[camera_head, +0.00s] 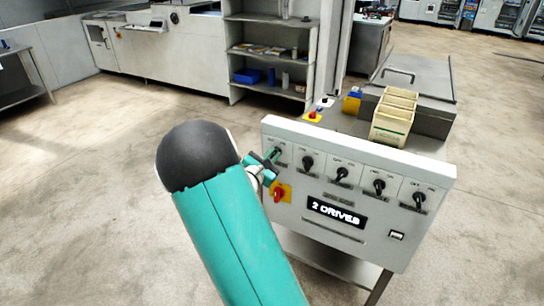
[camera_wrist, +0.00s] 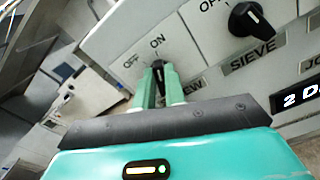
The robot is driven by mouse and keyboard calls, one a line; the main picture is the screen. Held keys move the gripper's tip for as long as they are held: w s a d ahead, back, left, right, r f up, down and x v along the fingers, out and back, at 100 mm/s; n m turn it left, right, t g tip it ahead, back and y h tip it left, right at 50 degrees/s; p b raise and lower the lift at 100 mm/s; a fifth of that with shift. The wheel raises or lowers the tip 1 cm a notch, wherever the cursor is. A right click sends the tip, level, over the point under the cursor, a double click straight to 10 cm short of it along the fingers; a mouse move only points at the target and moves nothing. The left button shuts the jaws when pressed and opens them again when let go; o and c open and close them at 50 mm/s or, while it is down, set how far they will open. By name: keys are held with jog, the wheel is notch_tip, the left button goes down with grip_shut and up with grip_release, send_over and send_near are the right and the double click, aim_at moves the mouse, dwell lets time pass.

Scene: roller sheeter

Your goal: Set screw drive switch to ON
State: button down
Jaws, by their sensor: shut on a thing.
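The screw drive switch (camera_wrist: 158,68) is a black rotary knob on the white control panel (camera_head: 424,244). OFF and ON are printed above it, and its label is partly hidden, with only "EW" showing. My gripper (camera_wrist: 158,78) is shut on the knob, one green finger on each side. In the wrist view the visible part of the knob points up, roughly toward ON; the fingers hide the rest. In the head view my gripper (camera_head: 270,160) is at the panel's upper left and mostly covers this knob.
To the right are several similar black knobs, the nearest labelled SIEVE (camera_wrist: 251,18). Below are a red knob on a yellow plate (camera_head: 279,194) and a display reading "2 DRIVES" (camera_head: 336,212). A cream slotted box (camera_head: 393,118) stands behind the panel.

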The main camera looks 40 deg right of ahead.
jog(key=c, duration=1.5)
grip_release()
jog(key=shift+o, duration=0.2)
jog(key=shift+a, duration=0.1)
jog(key=v, duration=1.3)
jog(key=shift+a, duration=0.35)
jog(key=shift+s, duration=0.1)
jog(key=shift+r, duration=0.1)
